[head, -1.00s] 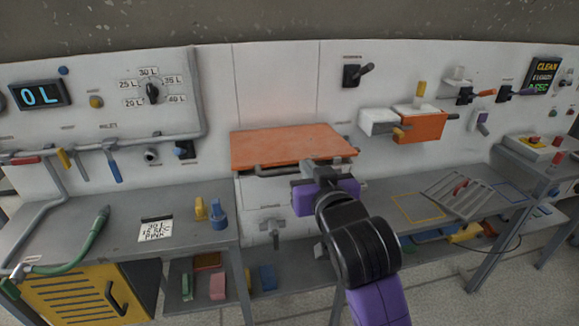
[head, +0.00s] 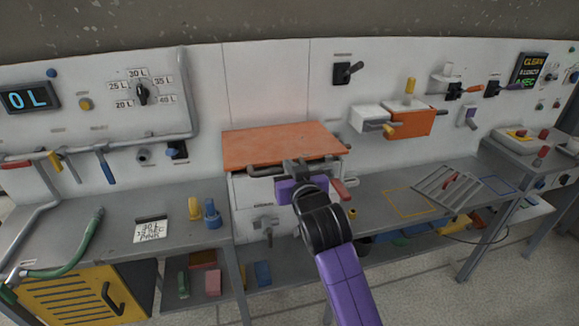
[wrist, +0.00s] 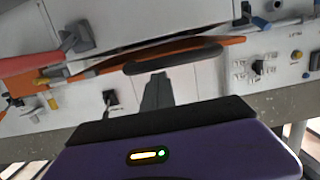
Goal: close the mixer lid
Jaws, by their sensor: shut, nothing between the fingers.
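The mixer lid (head: 278,145) is a flat orange panel lying low across the top of the white mixer body (head: 243,192). I cannot tell whether it sits fully flush. A dark grey bar handle (head: 262,171) runs along its front edge. My gripper (head: 295,166) is shut and empty at the right part of that edge, close to the handle, partly hiding it. In the wrist view the handle (wrist: 172,56) crosses just beyond my fingers (wrist: 157,88), with the lid's thin orange edge (wrist: 222,41) behind it. Contact cannot be told.
A red handle (head: 342,189) sticks out right of my gripper. An orange-fronted drawer unit (head: 410,122) is on the wall to the right. The left bench holds yellow and blue fittings (head: 211,214) and a card (head: 152,229). A slatted grate (head: 449,188) lies on the right bench.

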